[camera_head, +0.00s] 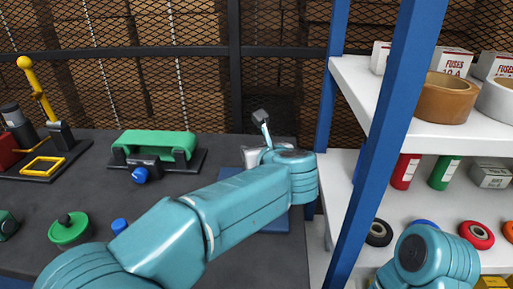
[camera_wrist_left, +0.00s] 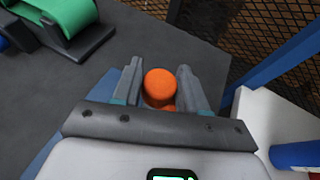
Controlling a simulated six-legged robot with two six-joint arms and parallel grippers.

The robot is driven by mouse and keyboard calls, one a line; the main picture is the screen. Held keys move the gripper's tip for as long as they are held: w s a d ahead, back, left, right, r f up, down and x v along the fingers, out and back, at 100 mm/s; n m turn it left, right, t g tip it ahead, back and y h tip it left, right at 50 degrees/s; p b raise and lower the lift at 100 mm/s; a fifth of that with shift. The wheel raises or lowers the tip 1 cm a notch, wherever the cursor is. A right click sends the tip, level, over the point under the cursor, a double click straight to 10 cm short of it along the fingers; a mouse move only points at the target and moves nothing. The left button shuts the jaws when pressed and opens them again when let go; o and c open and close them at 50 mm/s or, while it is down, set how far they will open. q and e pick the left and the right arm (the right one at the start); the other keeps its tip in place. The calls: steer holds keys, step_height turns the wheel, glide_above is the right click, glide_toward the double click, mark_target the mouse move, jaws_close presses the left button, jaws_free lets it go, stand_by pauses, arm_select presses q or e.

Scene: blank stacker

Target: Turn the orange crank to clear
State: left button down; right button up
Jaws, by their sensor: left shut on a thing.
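The orange crank (camera_wrist_left: 158,84) shows in the left wrist view as a round knob with more orange below it. It sits between the two grey fingers of my left gripper (camera_wrist_left: 158,74), which is shut on it. In the head view, my left arm covers the crank, and only part of the left gripper (camera_head: 262,125) shows past the wrist. A blue plate (camera_head: 277,220) lies under and beside the wrist on the dark bench. My right arm shows at the lower right of the head view, but its gripper is out of the picture.
A green roller device (camera_head: 158,140) stands left of the wrist on the bench (camera_head: 215,165). A blue post (camera_head: 385,130) and stocked shelves (camera_head: 400,118) close off the right; mesh stands behind.

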arm_select(q)
steer(key=shift+r, duration=0.25)
steer(key=c, duration=0.7)
jaws_free()
steer(key=shift+f, duration=0.1)
